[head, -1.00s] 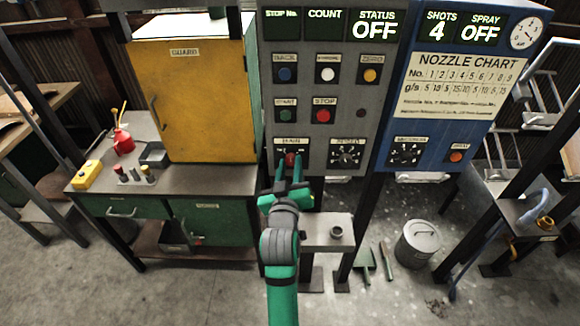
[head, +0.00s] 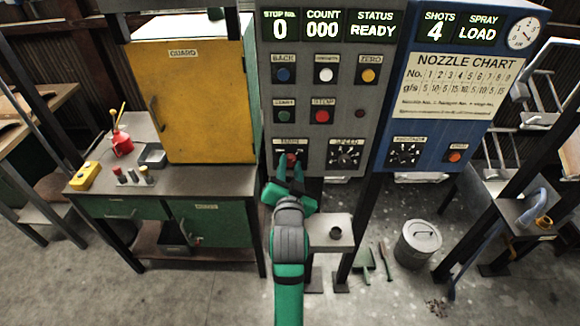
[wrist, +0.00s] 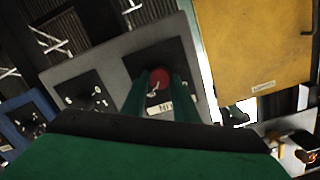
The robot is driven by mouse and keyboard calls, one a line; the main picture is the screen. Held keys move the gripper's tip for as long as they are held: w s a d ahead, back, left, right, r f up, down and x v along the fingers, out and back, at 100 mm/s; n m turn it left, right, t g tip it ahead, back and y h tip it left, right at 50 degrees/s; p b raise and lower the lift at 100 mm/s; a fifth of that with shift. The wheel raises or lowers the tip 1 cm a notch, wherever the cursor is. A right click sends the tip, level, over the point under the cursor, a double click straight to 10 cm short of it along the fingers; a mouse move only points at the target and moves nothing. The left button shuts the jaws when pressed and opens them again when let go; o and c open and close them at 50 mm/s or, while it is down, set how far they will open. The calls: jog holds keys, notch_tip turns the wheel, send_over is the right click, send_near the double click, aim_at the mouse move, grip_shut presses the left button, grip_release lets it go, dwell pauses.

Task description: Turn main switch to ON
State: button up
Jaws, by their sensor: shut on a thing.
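The main switch (head: 291,160) is a red knob low on the left of the grey control panel (head: 381,45). In the wrist view the red knob (wrist: 159,80) sits between my two green fingers, with part of its label showing beside it. My gripper (head: 291,168) is shut on the knob, reaching up to the panel from below. The fingers hide part of the knob and its markings. The status display (head: 376,30) reads READY, the stop number reads 0 and the count reads 000. The spray display (head: 478,34) reads LOAD.
The speed dial (head: 345,154) is just right of the switch. The green start button (head: 284,116) and red stop button (head: 322,116) are above. A blue panel (head: 428,166) stands at right, a yellow guard cabinet (head: 198,110) at left. A small shelf (head: 332,226) is below.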

jog(key=shift+d+r+m, duration=0.1)
jog(key=shift+r+m, duration=0.1)
jog(key=shift+m, duration=0.4)
jog(key=o, duration=1.1)
jog(key=shift+f, duration=0.1)
jog(key=shift+c, duration=0.2)
jog(key=s, duration=1)
jog(key=shift+s+r, duration=0.35)
jog(key=shift+r, duration=0.1)
jog(key=shift+f, duration=0.1)
